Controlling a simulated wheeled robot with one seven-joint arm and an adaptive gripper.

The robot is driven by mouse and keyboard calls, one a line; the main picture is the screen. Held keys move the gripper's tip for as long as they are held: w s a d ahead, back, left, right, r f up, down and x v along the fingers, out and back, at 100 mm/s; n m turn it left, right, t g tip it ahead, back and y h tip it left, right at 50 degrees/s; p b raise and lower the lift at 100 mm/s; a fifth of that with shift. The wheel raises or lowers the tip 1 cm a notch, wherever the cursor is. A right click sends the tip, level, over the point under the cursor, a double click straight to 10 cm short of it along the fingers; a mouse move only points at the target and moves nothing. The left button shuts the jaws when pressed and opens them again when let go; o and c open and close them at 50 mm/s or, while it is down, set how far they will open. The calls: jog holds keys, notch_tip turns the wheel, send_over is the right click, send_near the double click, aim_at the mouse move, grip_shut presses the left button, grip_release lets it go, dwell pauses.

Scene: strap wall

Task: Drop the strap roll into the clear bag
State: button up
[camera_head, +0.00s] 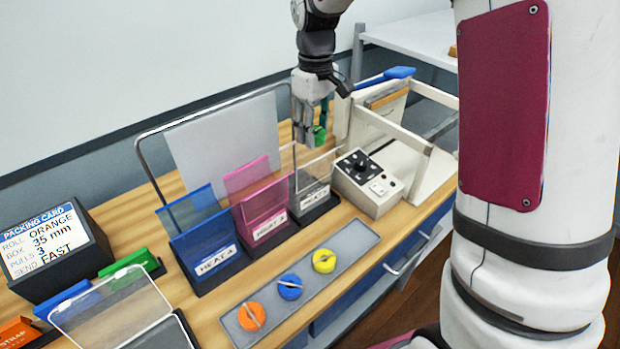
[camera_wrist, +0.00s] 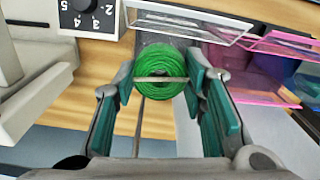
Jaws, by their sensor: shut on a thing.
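The green strap roll (camera_wrist: 160,70) sits between the two teal finger pads of my gripper (camera_wrist: 163,88), with a thin pale band across it. In the head view my gripper (camera_head: 309,138) points down, and a bit of the green roll (camera_head: 319,134) shows beside its fingers. The clear bag (camera_head: 317,172) stands open in a dark labelled holder, just below and in front of my gripper. Its clear sheet also shows in the wrist view (camera_wrist: 192,22), beyond the roll and to its right. The roll appears above the bench, not in the bag.
Pink (camera_head: 258,200) and blue (camera_head: 205,230) bags stand in holders left of the clear one. A white dial box (camera_head: 368,184) stands right of it. A grey tray (camera_head: 268,320) holds orange, blue and yellow discs. A packing card (camera_head: 45,240) stands at left.

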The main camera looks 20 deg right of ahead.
jog(key=shift+f, duration=0.45)
jog(key=o, duration=1.1)
jog(key=shift+r, duration=0.1)
notch_tip(320, 180, up, 12)
jog(key=shift+f, duration=0.1)
